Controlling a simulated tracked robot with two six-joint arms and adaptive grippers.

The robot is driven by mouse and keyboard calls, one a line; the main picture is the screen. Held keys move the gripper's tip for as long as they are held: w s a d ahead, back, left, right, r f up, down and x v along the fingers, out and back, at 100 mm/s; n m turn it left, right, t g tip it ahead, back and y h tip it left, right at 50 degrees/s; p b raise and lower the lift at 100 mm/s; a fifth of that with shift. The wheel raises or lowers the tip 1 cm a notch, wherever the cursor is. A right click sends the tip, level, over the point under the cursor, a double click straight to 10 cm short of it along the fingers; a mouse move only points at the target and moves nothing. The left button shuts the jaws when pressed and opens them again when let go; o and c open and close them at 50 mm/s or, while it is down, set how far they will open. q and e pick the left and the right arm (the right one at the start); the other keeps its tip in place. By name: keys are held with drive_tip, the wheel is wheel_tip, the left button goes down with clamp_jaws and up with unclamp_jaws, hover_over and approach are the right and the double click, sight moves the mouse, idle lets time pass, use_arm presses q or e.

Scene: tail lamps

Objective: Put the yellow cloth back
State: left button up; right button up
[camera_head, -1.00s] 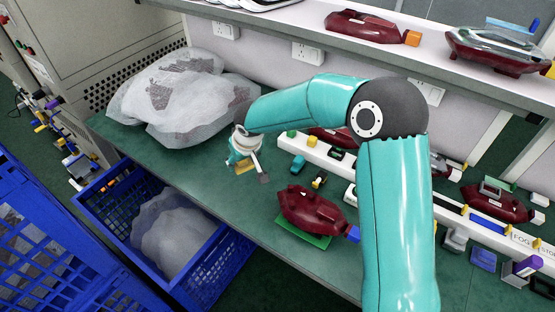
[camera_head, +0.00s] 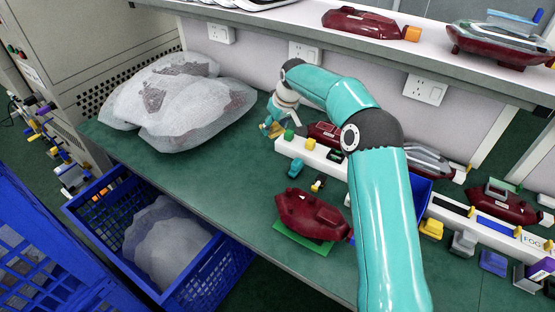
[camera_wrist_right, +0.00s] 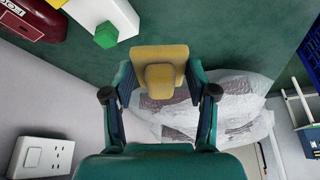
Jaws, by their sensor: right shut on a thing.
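The yellow cloth (camera_wrist_right: 160,75) shows in the right wrist view as a folded, block-like yellow piece between the fingers of my right gripper (camera_wrist_right: 158,98). My right gripper is shut on it and holds it over the green table (camera_head: 232,178). In the head view my right gripper (camera_head: 270,129) is at the back of the table, just left of the end of the white rack (camera_head: 315,154). Only a small part of the yellow cloth (camera_head: 277,130) shows there. Whether it touches the table cannot be told. My left gripper is not in view.
Bagged lamps (camera_head: 180,105) lie to the left. A dark red lamp (camera_head: 311,214) on a green cloth (camera_head: 305,238) lies in front. A blue crate (camera_head: 225,265) stands below the table edge.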

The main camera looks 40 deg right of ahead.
sight(273, 163)
wheel_tip(273, 163, down, 14)
drive_tip(key=shift+f+p, duration=0.1)
drive_tip(key=shift+p, duration=0.5)
drive_tip(key=o, duration=1.1)
drive_tip(key=b+v, duration=0.1)
drive_tip(key=v, duration=1.1)
